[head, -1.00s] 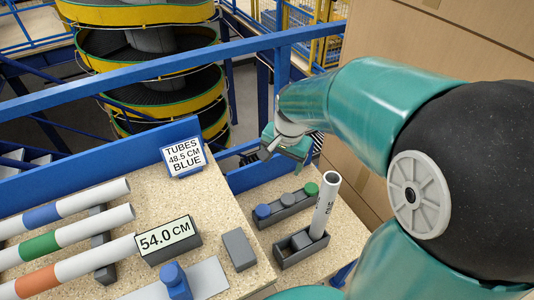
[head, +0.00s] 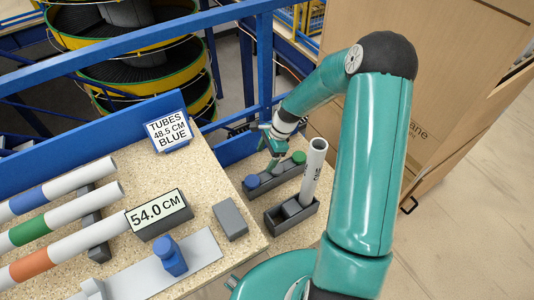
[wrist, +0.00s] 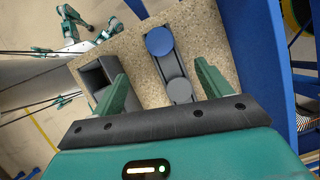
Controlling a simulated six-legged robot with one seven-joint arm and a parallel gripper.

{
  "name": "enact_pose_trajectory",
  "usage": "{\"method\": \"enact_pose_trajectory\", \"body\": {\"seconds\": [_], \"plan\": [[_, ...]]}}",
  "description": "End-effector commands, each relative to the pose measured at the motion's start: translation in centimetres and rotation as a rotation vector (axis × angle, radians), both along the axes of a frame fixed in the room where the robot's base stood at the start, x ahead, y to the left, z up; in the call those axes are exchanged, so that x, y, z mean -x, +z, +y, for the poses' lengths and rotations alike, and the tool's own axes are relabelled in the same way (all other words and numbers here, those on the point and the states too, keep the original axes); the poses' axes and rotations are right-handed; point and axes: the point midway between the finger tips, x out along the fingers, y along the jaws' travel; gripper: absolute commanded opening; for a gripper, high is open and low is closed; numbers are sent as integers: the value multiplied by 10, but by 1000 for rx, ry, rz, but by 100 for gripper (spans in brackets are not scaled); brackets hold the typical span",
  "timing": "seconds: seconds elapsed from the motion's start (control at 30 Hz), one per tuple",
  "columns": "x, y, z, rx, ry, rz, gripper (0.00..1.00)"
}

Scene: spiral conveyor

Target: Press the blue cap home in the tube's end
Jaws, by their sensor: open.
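The blue cap (head: 252,181) sits at the left end of a dark grey cap rack (head: 272,184); it also shows in the wrist view (wrist: 159,41). A white tube (head: 314,168) with dark lettering stands slightly tilted in a dark grey holder (head: 292,220), its open end up. No cap is in that end. My gripper (head: 276,150) is open and empty, above the rack. In the wrist view my gripper's fingers (wrist: 161,72) straddle the rack from above, with a grey cap (wrist: 178,90) between them and the blue cap farther out.
To the left, a speckled table holds striped tubes (head: 62,230), a "54.0 CM" sign (head: 158,213), a grey block (head: 230,220) and a blue knob (head: 170,256). A blue rail (head: 180,50) runs behind; cardboard boxes (head: 440,110) stand right.

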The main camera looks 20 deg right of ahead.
Motion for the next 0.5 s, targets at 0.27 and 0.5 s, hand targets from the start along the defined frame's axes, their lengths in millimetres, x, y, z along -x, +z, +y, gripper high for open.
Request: {"method": "enact_pose_trajectory", "body": {"seconds": [0.27, 0.5], "plan": [[2, -43, 19, -2, 5, 4, 77], [1, -83, 35, -2, 4, 3, 77]]}}
